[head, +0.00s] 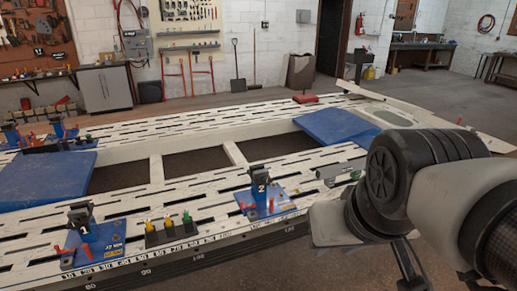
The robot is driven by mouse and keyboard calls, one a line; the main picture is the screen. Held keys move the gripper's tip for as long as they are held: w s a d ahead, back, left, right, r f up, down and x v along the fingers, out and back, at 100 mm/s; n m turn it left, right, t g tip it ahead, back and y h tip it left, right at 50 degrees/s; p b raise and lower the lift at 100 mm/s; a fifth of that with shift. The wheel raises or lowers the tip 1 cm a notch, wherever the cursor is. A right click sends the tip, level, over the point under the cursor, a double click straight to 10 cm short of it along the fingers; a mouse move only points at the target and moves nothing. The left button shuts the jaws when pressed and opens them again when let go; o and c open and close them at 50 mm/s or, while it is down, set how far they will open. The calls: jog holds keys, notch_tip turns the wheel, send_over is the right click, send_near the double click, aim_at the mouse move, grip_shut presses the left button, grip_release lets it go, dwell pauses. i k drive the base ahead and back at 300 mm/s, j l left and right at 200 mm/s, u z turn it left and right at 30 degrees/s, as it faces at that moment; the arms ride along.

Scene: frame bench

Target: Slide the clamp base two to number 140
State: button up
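Clamp base two (265,203) is a blue plate with a dark upright clamp marked "2" and red handles. It sits on the front rail of the white slotted frame bench (190,212). A number scale (148,270) runs along the rail's front edge; I can make out about 80, 90 and 100 left of the base. I cannot read 140; my arm covers part of the rail to the right. My gripper (408,263) seems to show as dark parts below my arm at lower right, apart from the base. Its fingers are unclear.
Clamp base one (88,240) stands at the rail's left end. A dark holder with yellow and green pieces (170,232) sits between the two bases. A grey metal piece (340,172) lies right of base two. Blue ramps (45,180) (340,125) flank the bench openings.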

aim_at(267, 200)
jog(key=i+l, duration=0.2)
jog(key=i, duration=0.25)
jog(key=i+l, duration=0.2)
jog(key=i, duration=0.25)
jog(key=i+l, duration=0.25)
jog(key=i, duration=0.2)
jog(key=i+l, duration=0.2)
jog(key=i, duration=0.3)
